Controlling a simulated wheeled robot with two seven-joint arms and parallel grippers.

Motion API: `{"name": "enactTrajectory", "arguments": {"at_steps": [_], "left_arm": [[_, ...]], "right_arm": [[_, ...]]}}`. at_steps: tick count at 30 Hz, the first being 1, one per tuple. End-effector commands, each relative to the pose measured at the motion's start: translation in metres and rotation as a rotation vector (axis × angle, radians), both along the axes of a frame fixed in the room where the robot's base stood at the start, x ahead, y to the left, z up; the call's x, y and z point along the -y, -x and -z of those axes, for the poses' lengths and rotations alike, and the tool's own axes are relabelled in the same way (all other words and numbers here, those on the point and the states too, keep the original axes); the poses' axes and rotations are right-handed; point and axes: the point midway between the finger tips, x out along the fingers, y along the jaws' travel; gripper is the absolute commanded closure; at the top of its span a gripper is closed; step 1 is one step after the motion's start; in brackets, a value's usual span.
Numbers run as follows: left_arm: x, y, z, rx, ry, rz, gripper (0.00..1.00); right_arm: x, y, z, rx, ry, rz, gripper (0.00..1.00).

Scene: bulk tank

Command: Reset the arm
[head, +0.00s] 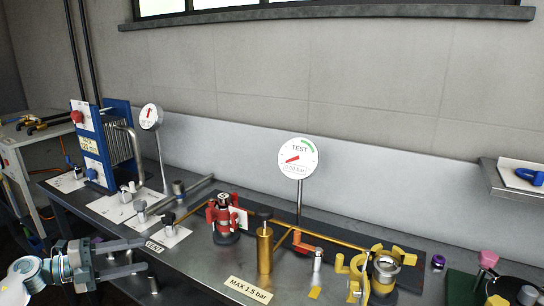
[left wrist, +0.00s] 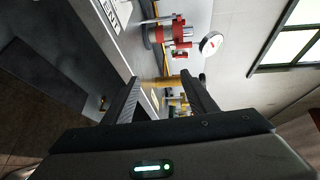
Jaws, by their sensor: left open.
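My left gripper (head: 144,255) is at the lower left of the head view, at the front edge of the steel bench (head: 205,262). Its two fingers point right and stand apart with nothing between them. In the left wrist view, the same open fingers (left wrist: 162,88) reach toward the bench, with yellow and brass fittings farther off beyond the gap. My right gripper is in neither view.
A red valve (head: 224,217), a brass cylinder (head: 265,250) and a yellow clamp fitting (head: 382,272) stand on the bench. A TEST gauge (head: 298,158) rises behind them. A blue plate unit (head: 118,140) stands at the back left.

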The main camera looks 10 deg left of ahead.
Motion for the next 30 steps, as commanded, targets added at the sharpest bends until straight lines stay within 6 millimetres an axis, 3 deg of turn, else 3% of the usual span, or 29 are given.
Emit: {"name": "enactTrajectory", "arguments": {"at_steps": [3,6,9,13,18,24,27,30], "left_arm": [[-0.026,-0.032,-0.038,0.079,0.145,-0.175,0.48],[-0.057,-0.053,-0.062,0.119,0.263,-0.333,0.48],[-0.094,-0.07,-0.078,0.133,0.375,-0.497,0.48],[-0.146,-0.085,-0.083,0.11,0.504,-0.711,0.48],[-0.2,-0.091,-0.067,0.033,0.624,-0.942,0.48],[-0.24,-0.088,-0.038,-0.08,0.707,-1.139,0.48],[-0.254,-0.084,-0.021,-0.144,0.737,-1.221,0.48],[-0.244,-0.08,0.018,-0.196,0.742,-1.234,0.48]], "right_arm": [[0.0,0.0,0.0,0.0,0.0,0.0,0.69],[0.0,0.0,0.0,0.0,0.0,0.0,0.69],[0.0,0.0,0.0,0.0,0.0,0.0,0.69],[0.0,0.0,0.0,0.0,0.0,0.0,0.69],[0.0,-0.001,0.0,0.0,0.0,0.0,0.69],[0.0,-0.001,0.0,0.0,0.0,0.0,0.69],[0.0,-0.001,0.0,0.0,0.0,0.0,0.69],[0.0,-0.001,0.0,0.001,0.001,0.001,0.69]]}}
